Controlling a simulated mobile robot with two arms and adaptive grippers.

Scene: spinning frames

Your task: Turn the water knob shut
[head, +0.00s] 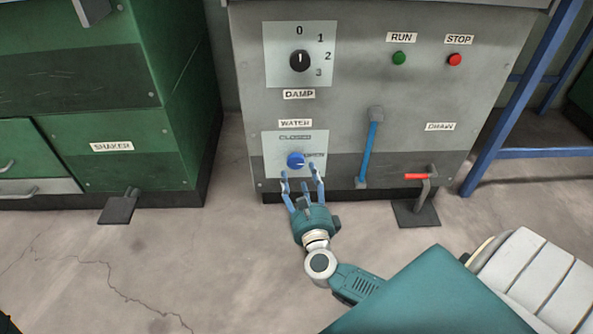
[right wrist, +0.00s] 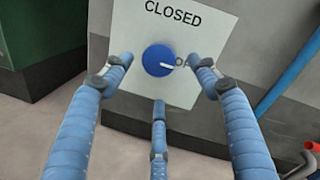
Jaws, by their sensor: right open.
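The blue round water knob (head: 296,160) sits on a pale plate (head: 278,170) low on the grey machine, under a WATER label (head: 294,123). CLOSED is printed above the knob and OPEN to its right. In the right wrist view the white mark on the knob (right wrist: 159,61) points right, toward OPEN. My right gripper (head: 304,176) is open just in front of the knob. In the right wrist view its fingers (right wrist: 160,80) spread left, right and below the knob, seemingly not touching it. My left gripper is not in view.
Above are the DAMP dial (head: 300,61), a green RUN button (head: 399,58) and a red STOP button (head: 455,59). A blue pipe (head: 370,150) and a red-handled drain valve (head: 419,177) stand right of the knob. A green shaker cabinet (head: 120,160) stands left.

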